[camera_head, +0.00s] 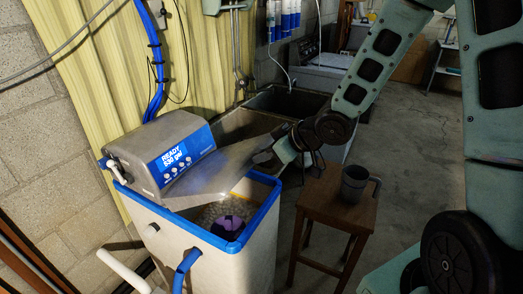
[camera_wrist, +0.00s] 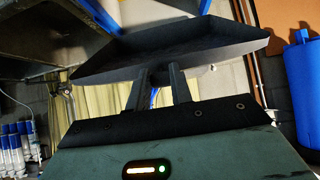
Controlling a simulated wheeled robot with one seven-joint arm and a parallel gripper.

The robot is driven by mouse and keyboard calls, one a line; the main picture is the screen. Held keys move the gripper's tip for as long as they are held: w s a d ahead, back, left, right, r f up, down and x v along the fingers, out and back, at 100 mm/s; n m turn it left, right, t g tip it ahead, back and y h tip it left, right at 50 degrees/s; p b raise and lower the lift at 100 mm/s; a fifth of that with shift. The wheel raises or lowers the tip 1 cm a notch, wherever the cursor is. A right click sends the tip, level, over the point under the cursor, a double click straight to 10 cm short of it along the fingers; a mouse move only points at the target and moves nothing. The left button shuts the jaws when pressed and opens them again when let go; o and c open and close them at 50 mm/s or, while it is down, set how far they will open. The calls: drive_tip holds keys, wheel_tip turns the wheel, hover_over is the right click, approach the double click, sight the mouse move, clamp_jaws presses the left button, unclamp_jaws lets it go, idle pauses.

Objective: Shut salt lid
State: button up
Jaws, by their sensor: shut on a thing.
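The water softener's salt lid (camera_head: 222,174) is a grey panel beside the control head (camera_head: 168,155). It is tilted up over the blue-rimmed tank (camera_head: 240,240), and part of the opening shows below it. My gripper (camera_head: 264,157) is at the lid's raised right edge and is shut on it. In the wrist view, the lid (camera_wrist: 185,45) spans the upper middle as a dark shallow panel with raised edges. My gripper's two fingers (camera_wrist: 163,72) reach its near edge. The fingertips are partly hidden there.
Pale salt and a purple item (camera_head: 232,222) show inside the tank. A wooden stool (camera_head: 322,213) with a dark mug (camera_head: 354,184) stands close on the right. A sink basin (camera_head: 288,102) lies behind. A blue hose (camera_head: 183,268) leaves the tank's front.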

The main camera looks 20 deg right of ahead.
drive_tip(key=shift+s+d+f+b, duration=0.2)
drive_tip(key=shift+s+f+b, duration=0.15)
drive_tip(key=shift+f, duration=0.3)
drive_tip(key=shift+s+d+f+b, duration=0.2)
drive_tip(key=shift+f+b, duration=0.2)
drive_tip(key=shift+f, duration=0.2)
drive_tip(key=shift+s+d+f+b, duration=0.2)
drive_tip(key=shift+s+f+b, duration=0.15)
drive_tip(key=shift+f, duration=0.3)
wheel_tip(320, 180, down, 8)
drive_tip(key=s+d+b, duration=0.1)
drive_tip(key=b, duration=0.4)
drive_tip(key=shift+s+f, duration=0.25)
drive_tip(key=shift+d, duration=0.1)
wheel_tip(320, 180, down, 7)
drive_tip(key=b, duration=0.6)
drive_tip(key=shift+w+f+b, duration=0.15)
drive_tip(key=shift+b, duration=0.2)
drive_tip(key=o, duration=0.9)
drive_tip(key=shift+r, duration=0.3)
drive_tip(key=shift+r+p, duration=0.15)
drive_tip(key=shift+p, duration=0.5)
